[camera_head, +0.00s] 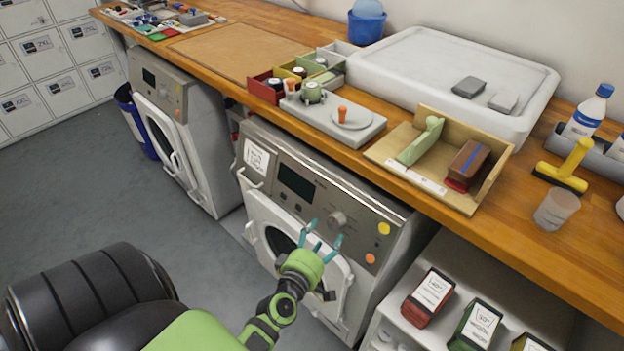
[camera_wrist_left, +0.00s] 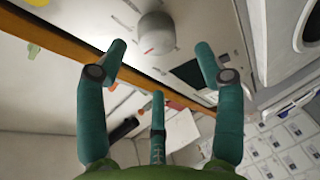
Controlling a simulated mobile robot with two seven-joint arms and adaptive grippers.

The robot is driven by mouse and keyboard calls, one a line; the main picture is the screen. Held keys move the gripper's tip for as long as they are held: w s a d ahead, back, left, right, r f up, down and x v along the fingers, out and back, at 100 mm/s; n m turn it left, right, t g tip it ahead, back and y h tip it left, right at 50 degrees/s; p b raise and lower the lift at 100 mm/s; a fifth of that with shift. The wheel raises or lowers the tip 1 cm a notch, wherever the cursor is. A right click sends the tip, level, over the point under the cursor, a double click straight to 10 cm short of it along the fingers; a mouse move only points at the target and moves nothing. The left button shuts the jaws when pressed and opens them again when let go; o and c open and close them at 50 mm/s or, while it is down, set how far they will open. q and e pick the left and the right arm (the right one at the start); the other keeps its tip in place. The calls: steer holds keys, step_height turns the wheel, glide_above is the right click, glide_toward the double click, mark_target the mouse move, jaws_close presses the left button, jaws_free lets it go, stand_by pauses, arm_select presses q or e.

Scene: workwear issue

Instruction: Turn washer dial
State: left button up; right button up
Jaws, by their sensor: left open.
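The nearer washer (camera_head: 348,196) stands under the wooden counter, with a grey panel holding a dark display (camera_head: 297,183). Its round grey dial (camera_head: 337,218) sits right of the display. The dial also shows in the left wrist view (camera_wrist_left: 156,34), just beyond my fingertips. My left gripper (camera_head: 320,241) is open and empty in front of the panel, close below the dial. In the left wrist view its teal fingers (camera_wrist_left: 160,62) are spread, with the dial roughly between the two outer ones. I see no finger touching the dial. My right gripper is not in view.
An orange button (camera_head: 371,258) and a yellow one (camera_head: 384,228) are right of the dial. The washer's door (camera_head: 262,215) is below. A second washer (camera_head: 190,130) stands left. A shelf with labelled boxes (camera_head: 429,298) is right. The counter (camera_head: 480,225) overhangs above. Grey floor (camera_head: 90,190) lies clear left.

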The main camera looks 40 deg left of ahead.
arm_select(q)
steer(key=v, duration=0.7)
steer(key=shift+w+a, duration=0.1)
